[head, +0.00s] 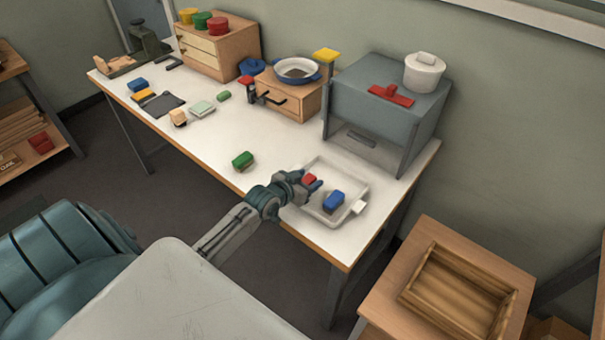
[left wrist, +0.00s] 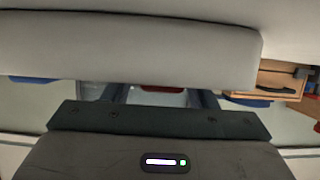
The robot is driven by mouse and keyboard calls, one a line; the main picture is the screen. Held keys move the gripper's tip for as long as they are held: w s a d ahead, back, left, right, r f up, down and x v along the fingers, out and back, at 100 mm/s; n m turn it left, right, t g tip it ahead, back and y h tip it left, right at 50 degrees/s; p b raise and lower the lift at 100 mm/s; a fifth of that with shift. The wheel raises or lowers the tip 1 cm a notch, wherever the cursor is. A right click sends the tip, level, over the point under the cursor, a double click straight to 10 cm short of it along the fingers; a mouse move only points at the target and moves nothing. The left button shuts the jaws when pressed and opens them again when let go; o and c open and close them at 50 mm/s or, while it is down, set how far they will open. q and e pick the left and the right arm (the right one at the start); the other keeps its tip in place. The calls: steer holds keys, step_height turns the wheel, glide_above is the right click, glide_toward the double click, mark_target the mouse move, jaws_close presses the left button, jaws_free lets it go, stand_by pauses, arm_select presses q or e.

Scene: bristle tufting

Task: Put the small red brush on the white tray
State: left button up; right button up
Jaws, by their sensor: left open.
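The white tray (head: 347,178) lies at the near right end of the table. A small red brush (head: 310,179) is between the fingers of my left gripper (head: 312,184), at the left part of the tray. It appears to be resting on the tray, though the gripper hides part of it. The jaws are open, with a finger on each side of it. A red piece (left wrist: 163,88) also shows between the fingers in the left wrist view. A blue brush (head: 334,201) lies on the tray beside the gripper. My right gripper is not in view.
A green brush (head: 243,159) lies left of the gripper. A grey box (head: 375,120) with a red piece (head: 391,95) and white pot (head: 424,73) on top stands behind the tray. A wooden drawer box (head: 290,97) is farther left. The table's middle is clear.

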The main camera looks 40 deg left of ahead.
arm_select(q)
steer(key=v, duration=1.2)
